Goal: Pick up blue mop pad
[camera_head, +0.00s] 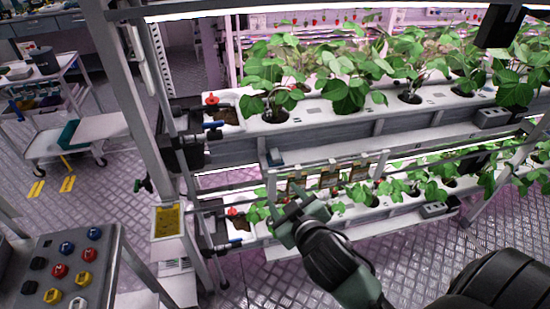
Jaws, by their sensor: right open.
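I cannot make out a mop pad with certainty. A small teal object (68,134) lies on the low shelf of the cart at the left; it is too small to identify. My right gripper (293,207) is open, in front of the lower tier of the plant rack. Its fingers point up and away, and I see nothing between them. It hides part of the lower trough and its leaves. My left gripper is not in view.
The plant rack (330,128) with two tiers of white troughs fills the middle and right. A panel with coloured knobs (60,268) stands at the lower left. A cart (100,128) stands at the left. Metal floor (100,195) is clear between them.

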